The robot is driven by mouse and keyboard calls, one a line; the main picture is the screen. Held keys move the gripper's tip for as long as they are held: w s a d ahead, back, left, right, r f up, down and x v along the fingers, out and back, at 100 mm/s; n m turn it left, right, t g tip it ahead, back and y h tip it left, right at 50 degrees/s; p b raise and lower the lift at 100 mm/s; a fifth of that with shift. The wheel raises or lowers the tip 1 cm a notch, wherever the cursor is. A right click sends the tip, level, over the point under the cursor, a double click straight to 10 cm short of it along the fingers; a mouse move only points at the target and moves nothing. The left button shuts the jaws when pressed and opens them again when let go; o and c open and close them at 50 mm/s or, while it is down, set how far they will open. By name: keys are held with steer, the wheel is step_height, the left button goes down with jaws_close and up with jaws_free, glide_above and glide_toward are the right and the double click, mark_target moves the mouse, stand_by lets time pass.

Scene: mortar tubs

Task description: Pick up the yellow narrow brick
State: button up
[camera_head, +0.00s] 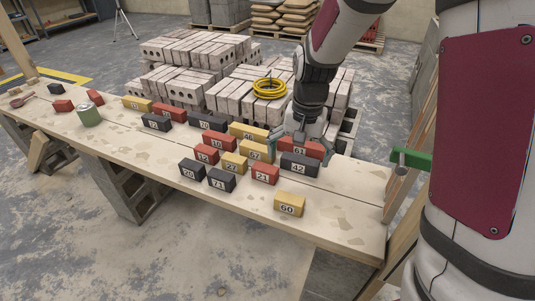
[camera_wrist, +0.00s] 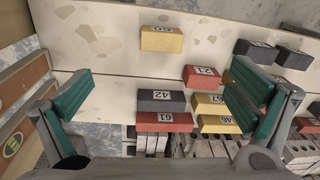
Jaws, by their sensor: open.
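Several yellow bricks with number labels lie on the plank bench (camera_head: 345,212); which one is the narrow one I cannot tell for sure. Yellow brick 60 (camera_head: 289,204) lies alone near the bench's front edge; it also shows at the top of the wrist view (camera_wrist: 162,39). Yellow brick 27 (camera_head: 234,163), another yellow brick (camera_head: 258,151) and yellow brick 46 (camera_head: 249,131) lie among red and dark ones. One more yellow brick (camera_head: 137,104) is far left. My gripper (camera_head: 300,138) is above the bench's right part, near red brick 61 and dark brick 42, fingers wide apart and empty (camera_wrist: 163,92).
Dark brick 42 (camera_head: 299,165) and red brick 61 (camera_head: 308,148) lie together below my gripper. Red brick 21 (camera_head: 265,173) is close to 27. Stacked pale bricks (camera_head: 190,85) stand behind. The bench around brick 60 is clear.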

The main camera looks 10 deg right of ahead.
steer(key=m+b, duration=0.1)
glide_toward(290, 198)
steer(key=shift+g, duration=0.4)
steer(key=f, duration=0.2)
steer(key=f+b, duration=0.1)
steer(key=f, duration=0.2)
steer(key=shift+w+a+f, duration=0.15)
steer(key=shift+w+f, duration=0.1)
steer(key=shift+w+f+b, duration=0.1)
steer(key=shift+f+b, duration=0.65)
steer(key=shift+f, duration=2.3)
steer(key=shift+r, duration=0.1)
steer(key=c, duration=1.6)
